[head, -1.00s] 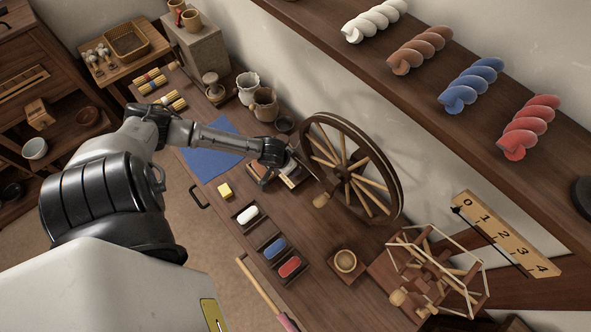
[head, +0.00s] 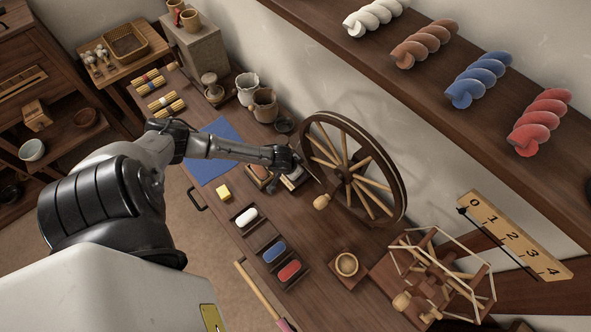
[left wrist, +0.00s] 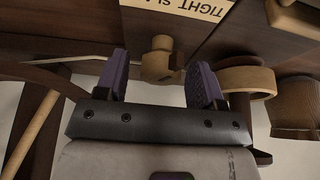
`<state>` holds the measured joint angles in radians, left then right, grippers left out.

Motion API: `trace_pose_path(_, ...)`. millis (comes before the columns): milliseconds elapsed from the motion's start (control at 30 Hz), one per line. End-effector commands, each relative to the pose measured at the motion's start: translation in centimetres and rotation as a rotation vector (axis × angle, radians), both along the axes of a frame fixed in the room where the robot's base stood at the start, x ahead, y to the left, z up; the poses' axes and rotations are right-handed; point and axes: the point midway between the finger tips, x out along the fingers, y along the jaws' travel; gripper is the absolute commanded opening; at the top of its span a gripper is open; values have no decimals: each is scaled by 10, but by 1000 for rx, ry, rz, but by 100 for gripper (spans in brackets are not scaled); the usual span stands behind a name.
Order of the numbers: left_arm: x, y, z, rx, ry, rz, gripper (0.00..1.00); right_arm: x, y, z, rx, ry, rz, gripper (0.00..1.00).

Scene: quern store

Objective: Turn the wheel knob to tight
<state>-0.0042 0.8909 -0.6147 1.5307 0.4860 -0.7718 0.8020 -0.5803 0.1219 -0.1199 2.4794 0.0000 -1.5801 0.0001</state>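The spinning wheel (head: 347,172) stands on the bench. In the left wrist view, a small wooden knob (left wrist: 157,60) lies between the two purple fingers of my left gripper (left wrist: 158,80). There are visible gaps on both sides, so the gripper is open. A pale label (left wrist: 195,7) reading "TIGHT" and part of a second word sits beyond the knob; its edge is cut off. In the head view my left gripper (head: 298,164) is at the wheel's left side and hides the knob. My right gripper is in neither view.
A wooden handle (head: 321,202) sticks out on the wheel's near side. White, blue and red pieces lie in trays (head: 257,234) nearer the front. Dark pots (head: 264,104) stand behind the arm.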

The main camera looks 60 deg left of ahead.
Motion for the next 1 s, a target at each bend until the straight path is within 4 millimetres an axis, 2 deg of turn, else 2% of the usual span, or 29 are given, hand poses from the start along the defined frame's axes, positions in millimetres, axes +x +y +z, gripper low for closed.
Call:
trace_pose_path(67, 0, 0, 0, 0, 0, 0, 55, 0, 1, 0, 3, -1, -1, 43)
trace_pose_path(467, 0, 0, 0, 0, 0, 0, 16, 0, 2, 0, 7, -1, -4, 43)
trace_pose_path(633, 0, 1, 2, 1, 2, -46, 16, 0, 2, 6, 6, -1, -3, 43)
trace_pose_path(800, 0, 2, 2, 1, 1, -200, 16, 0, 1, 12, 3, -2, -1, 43)
trace_pose_path(1000, 0, 2, 0, 0, 0, -346, 16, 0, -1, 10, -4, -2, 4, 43)
